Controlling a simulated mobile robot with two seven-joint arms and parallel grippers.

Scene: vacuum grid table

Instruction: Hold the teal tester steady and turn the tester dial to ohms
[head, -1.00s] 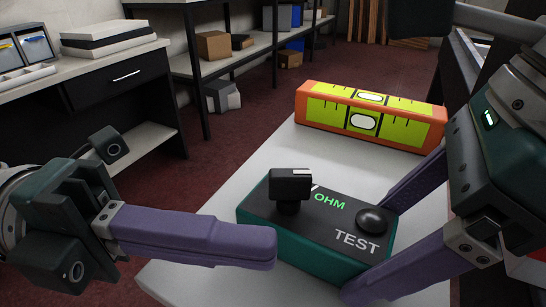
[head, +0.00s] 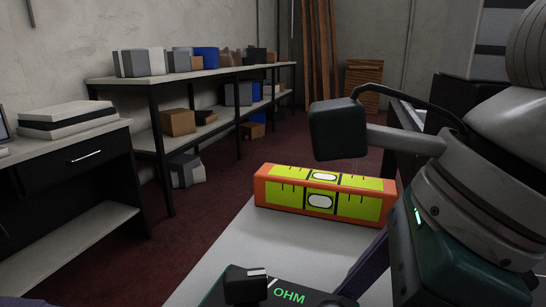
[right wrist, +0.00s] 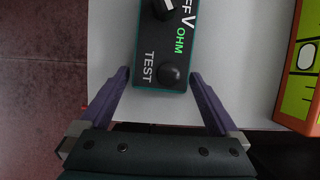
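The teal tester (head: 325,302) lies on the white table, cut off by the bottom edge of the head view. Its black dial (head: 245,285) has a white mark, beside the green OHM label. In the right wrist view the tester (right wrist: 150,50) shows its TEST button, and the dial (right wrist: 161,10) is partly cut off at the top. I cannot tell which label the mark points at. My right gripper (right wrist: 159,74) is open, with purple fingers on both sides of the tester's TEST end and narrow gaps visible.
An orange and yellow spirit level (head: 322,197) lies on the white table (head: 240,240) behind the tester; it also shows at right in the wrist view (right wrist: 303,70). A shelf (head: 190,74) with boxes and a desk (head: 70,140) stand to the left.

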